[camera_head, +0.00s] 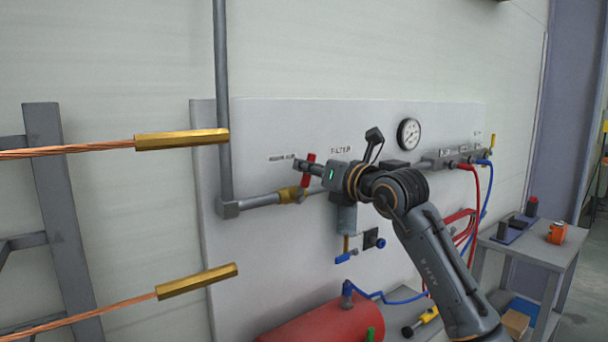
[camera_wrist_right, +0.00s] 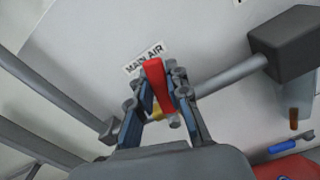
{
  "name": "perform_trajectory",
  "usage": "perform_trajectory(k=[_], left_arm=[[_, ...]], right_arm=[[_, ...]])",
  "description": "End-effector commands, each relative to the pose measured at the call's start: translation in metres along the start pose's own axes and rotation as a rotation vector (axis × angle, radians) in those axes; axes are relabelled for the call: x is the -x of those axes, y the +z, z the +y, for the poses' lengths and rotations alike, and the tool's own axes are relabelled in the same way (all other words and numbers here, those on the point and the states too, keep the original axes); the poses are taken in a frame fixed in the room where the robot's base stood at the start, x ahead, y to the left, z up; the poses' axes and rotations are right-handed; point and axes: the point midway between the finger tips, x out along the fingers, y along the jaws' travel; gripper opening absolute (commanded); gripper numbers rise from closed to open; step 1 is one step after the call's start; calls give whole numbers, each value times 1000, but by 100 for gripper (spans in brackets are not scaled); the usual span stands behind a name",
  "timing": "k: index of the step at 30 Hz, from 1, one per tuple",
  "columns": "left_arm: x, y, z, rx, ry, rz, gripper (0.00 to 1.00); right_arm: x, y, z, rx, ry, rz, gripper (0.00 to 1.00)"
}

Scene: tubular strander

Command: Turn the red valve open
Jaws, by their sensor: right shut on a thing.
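The red valve handle (camera_head: 308,170) sits on a brass valve body (camera_head: 289,194) in the grey pipe on the wall panel. In the right wrist view the red handle (camera_wrist_right: 158,86) stands between the two fingers of my right gripper (camera_wrist_right: 160,98), below a "MAIN AIR" label (camera_wrist_right: 144,59). My right gripper (camera_head: 306,166) is shut on the handle in the head view. The brass body is mostly hidden behind the fingers in the wrist view. My left gripper is not in view.
A pressure gauge (camera_head: 408,133) and a manifold with red and blue hoses (camera_head: 470,160) are to the right. A red tank (camera_head: 325,325) lies below. Copper strands with brass ends (camera_head: 182,138) stick out at left. A grey side table (camera_head: 530,248) stands at right.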

Motion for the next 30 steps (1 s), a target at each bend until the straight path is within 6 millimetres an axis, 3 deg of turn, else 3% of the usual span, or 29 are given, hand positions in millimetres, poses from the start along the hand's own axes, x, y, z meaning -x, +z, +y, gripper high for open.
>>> perform_trajectory(k=[13, 30], left_arm=[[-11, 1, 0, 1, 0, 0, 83], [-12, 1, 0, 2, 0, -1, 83]], right_arm=[[0, -3, -18, -262, -1, 0, 0], [0, -3, -21, -313, 0, 0, 0]])
